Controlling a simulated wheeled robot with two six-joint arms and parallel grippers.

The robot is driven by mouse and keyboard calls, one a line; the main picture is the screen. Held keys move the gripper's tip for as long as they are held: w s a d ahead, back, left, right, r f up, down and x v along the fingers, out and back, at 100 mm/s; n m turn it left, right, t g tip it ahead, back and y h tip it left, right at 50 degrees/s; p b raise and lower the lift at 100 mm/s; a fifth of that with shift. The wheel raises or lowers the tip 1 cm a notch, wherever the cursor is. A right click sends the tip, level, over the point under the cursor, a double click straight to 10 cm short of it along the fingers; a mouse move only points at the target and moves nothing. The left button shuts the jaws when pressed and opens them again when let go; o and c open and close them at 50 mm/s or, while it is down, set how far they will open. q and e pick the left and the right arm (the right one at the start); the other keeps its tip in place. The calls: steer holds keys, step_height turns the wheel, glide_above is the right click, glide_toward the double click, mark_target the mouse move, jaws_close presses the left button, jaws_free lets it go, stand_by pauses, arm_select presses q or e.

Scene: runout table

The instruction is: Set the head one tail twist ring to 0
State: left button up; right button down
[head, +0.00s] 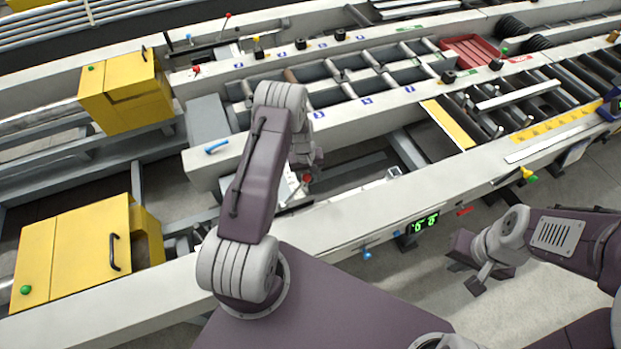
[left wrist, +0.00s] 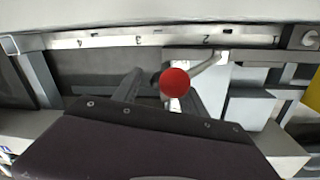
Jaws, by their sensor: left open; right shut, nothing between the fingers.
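My left gripper (head: 305,160) reaches down over the near rail, partly hidden behind my own arm. In the left wrist view its open fingers (left wrist: 158,88) stand to either side of a red ball knob (left wrist: 174,82). The knob also shows in the head view (head: 307,178). I cannot tell whether a finger touches it. A pale scale strip (left wrist: 150,40) with upside-down numbers 1 to 4 runs beyond the fingers. I cannot tell which part is the head one tail twist ring. My right gripper (head: 474,276) is shut and empty, over the floor at the right.
Two yellow boxes (head: 125,85) (head: 70,260) stand at the left. A roller frame with black knobs (head: 340,35) and a red tray (head: 468,50) lie behind. A green display (head: 425,222) and a blue knob (head: 367,255) are on the front rail.

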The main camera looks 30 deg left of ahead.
arm_select(q)
step_height(320, 180, down, 2)
steer(key=shift+f, duration=0.1)
jaws_close()
steer(key=shift+s+d+f, duration=0.15)
stand_by(1.3)
